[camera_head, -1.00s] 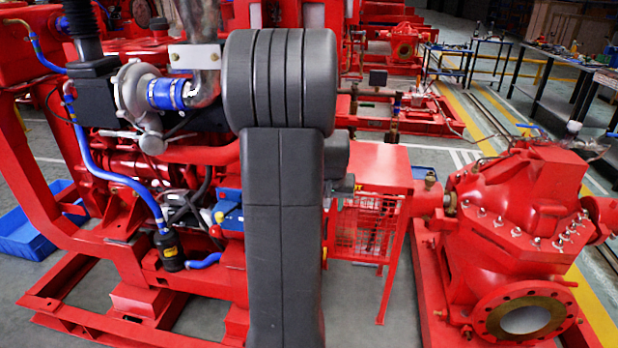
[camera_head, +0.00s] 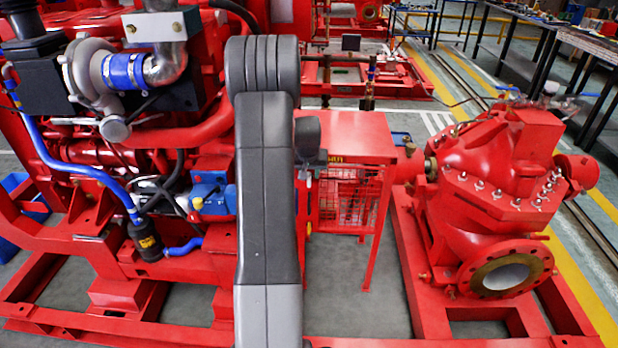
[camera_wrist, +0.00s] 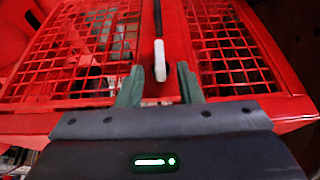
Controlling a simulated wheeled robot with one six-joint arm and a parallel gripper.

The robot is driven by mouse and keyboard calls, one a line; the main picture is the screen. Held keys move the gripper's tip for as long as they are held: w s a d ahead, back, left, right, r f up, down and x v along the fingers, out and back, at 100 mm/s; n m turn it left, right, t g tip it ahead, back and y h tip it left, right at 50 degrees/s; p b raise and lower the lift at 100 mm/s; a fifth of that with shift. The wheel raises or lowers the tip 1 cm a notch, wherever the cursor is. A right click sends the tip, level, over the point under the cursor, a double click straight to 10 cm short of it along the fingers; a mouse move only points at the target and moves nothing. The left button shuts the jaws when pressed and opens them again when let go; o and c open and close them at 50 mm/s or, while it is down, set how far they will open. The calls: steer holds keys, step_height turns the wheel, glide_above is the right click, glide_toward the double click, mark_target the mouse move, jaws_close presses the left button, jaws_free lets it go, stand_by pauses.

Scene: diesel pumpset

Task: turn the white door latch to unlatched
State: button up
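The white door latch (camera_wrist: 160,62) shows in the wrist view as a small white tip below a dark bar. It hangs roughly upright on the red strip between two red mesh panels. My gripper (camera_wrist: 160,68) is open, with one green finger to each side of the white tip and a visible gap on both sides. I cannot tell how far the fingers reach in depth. In the head view the red mesh cage (camera_head: 345,195) stands behind my arm. The latch and my fingertips cannot be made out there.
A red engine (camera_head: 130,170) stands left of my arm. A red pump (camera_head: 495,190) with an open flange stands to the right. The cage has a flat red top (camera_head: 350,135). Grey floor shows between cage and pump. Work tables (camera_head: 560,50) stand at the back right.

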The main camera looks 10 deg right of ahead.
steer(key=shift+x, duration=1.3)
steer(key=shift+c, duration=0.4)
jaws_close()
steer(key=shift+a+f+h+b, duration=0.3)
steer(key=shift+h+b, duration=0.5)
steer(key=shift+b, duration=0.65)
steer(key=shift+w+n+g+h+b, duration=0.1)
steer(key=shift+n+g+h+b, duration=0.3)
steer(key=shift+b, duration=0.8)
steer(key=shift+r, duration=0.25)
steer(key=shift+o, duration=0.4)
jaws_free()
